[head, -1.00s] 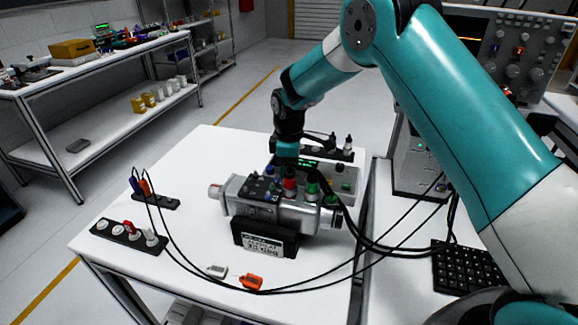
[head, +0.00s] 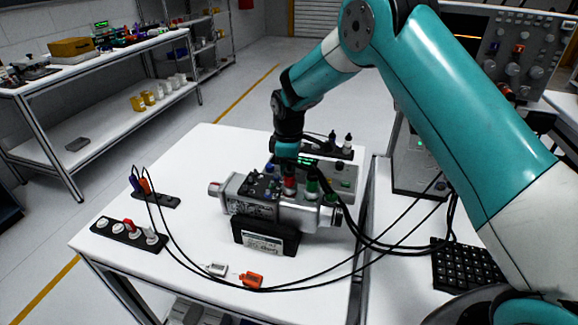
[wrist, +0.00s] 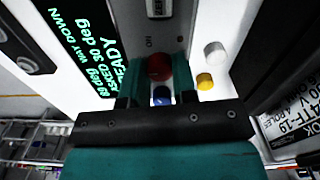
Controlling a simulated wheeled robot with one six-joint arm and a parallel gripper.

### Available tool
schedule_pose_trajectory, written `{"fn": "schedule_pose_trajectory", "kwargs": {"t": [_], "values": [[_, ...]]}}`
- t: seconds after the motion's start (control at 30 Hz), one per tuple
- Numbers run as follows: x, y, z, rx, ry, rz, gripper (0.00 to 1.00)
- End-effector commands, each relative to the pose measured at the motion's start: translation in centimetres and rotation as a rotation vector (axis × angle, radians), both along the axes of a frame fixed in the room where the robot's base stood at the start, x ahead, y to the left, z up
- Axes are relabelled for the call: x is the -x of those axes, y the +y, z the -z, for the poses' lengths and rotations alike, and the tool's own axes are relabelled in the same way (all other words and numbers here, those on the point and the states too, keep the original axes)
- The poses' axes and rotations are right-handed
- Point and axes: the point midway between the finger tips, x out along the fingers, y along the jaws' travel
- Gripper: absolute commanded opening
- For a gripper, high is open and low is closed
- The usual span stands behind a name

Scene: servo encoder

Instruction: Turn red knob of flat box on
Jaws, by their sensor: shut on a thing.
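The flat box (head: 345,183) is a pale box behind the servo unit on the white table, partly hidden by that unit and my arm. In the wrist view its pale face (wrist: 205,25) carries a lit display with green text and the red knob (wrist: 157,66). The knob sits between the two fingers of my gripper (wrist: 158,82), under printed lettering that includes "ON". My gripper is shut on the knob, pointing down in the head view (head: 288,158). The knob's exact turn angle cannot be told.
The grey servo unit (head: 262,208) stands on a black base close in front of my gripper. A blue button (wrist: 162,95), a white knob (wrist: 214,52) and a yellow button (wrist: 205,81) are near the fingers. Black cables cross the table's front; its left back is clear.

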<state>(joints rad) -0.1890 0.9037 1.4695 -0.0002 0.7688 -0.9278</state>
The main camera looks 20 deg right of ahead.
Motion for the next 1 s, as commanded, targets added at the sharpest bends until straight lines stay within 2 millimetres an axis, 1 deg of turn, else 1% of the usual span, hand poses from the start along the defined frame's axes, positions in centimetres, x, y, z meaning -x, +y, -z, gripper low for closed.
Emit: {"fn": "schedule_pose_trajectory", "kwargs": {"t": [0.17, 0.7, 1.0], "values": [[-0.05, 0.02, -0.07, 0.000, 0.000, 0.107, 0.02], [-0.12, 0.00, -0.12, -0.001, -0.003, 0.604, 0.02], [-0.16, -0.02, -0.14, -0.001, -0.004, 0.831, 0.02]]}}
